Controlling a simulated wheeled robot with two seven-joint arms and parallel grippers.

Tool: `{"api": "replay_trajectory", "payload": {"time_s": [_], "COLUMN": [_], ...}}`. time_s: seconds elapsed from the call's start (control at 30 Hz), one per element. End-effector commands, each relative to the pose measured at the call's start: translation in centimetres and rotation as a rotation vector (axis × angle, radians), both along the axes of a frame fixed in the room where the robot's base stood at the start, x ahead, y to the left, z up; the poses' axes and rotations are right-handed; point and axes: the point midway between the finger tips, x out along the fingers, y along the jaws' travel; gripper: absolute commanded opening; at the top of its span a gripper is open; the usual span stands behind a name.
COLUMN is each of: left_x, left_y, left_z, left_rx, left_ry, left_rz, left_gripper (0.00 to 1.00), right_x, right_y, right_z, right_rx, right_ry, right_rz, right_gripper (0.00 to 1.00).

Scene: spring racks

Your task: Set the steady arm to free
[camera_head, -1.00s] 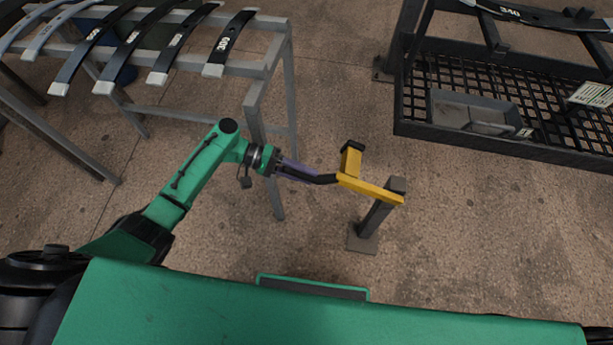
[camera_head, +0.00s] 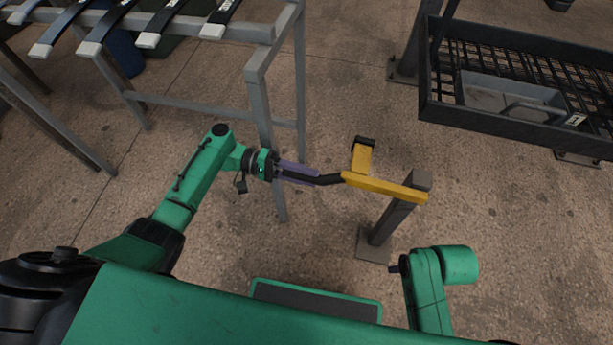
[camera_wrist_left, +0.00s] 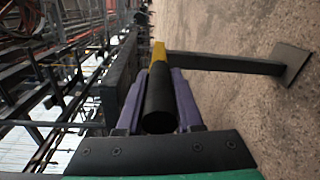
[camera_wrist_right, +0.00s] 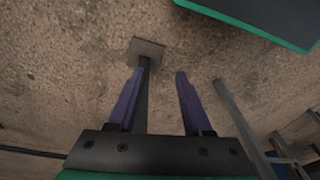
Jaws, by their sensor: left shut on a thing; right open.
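The steady arm is a yellow bar (camera_head: 385,187) on top of a dark post (camera_head: 393,218) with a square foot plate. A short yellow branch with a black end sticks out from it, and a black handle (camera_head: 328,180) extends to the left. My left gripper (camera_head: 303,173) is shut on the black handle. In the left wrist view the handle (camera_wrist_left: 160,105) lies between the purple fingers. My right gripper (camera_wrist_right: 153,95) is open and empty in the right wrist view, with the post's foot (camera_wrist_right: 147,47) beyond its fingers. In the head view only my right arm's green links show.
A grey steel rack (camera_head: 262,60) with black leaf springs stands at the upper left, close to my left arm. A black mesh-shelf frame (camera_head: 500,126) holding a grey tray (camera_head: 515,94) stands at the upper right.

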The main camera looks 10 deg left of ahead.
Motion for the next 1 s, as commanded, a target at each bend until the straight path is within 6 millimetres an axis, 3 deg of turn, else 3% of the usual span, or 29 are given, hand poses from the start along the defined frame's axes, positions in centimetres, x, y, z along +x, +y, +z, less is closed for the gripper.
{"api": "replay_trajectory", "payload": {"time_s": [0.5, 0.53, 0.6, 1.0], "left_x": [-0.24, -0.25, -0.25, -0.11], "left_y": [-0.02, -0.03, -0.03, 0.06], "left_z": [-0.67, -0.69, -0.68, -0.41], "left_rx": [-0.009, -0.009, -0.008, -0.010], "left_ry": [0.013, 0.013, 0.012, 0.007], "left_rz": [0.002, 0.002, 0.002, 0.001], "left_gripper": [0.00, 0.47, 0.64, 0.64], "right_x": [-0.12, -0.13, -0.12, -0.15], "right_y": [0.08, 0.08, 0.08, 0.06], "right_z": [0.89, 0.89, 0.88, 0.87], "right_rx": [0.004, 0.004, 0.004, 0.003], "right_ry": [-0.001, -0.001, -0.001, -0.001], "right_rz": [0.003, 0.003, 0.003, 0.002], "right_gripper": [0.50, 0.50, 0.50, 0.50]}}
